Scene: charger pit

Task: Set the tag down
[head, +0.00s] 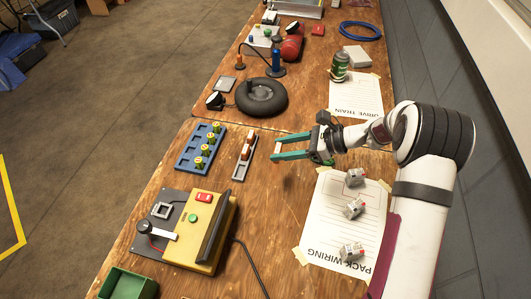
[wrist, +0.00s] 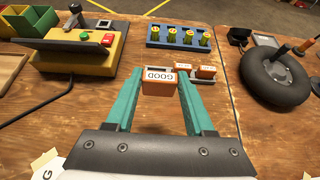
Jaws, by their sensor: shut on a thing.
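An orange-brown tag (wrist: 158,82) with a white label reading GOOD is between the teal fingertips of my gripper (wrist: 159,76) in the wrist view. My gripper is shut on it. In the head view my gripper (head: 274,147) is over the wooden table, just right of a narrow grey rack (head: 238,173); I cannot make out the held tag there. The rack holds other orange and white tags (head: 247,145), also seen in the wrist view (wrist: 204,72) beyond the held tag. The held tag looks apart from the rack.
A blue tray with several yellow-green pieces (head: 184,161) lies left of the rack. A yellow device (head: 216,232) stands nearer the front, a black tyre (head: 262,97) farther back. A PACK WIRING sheet (head: 336,225) with small grey blocks lies at right. Bare wood shows around the rack.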

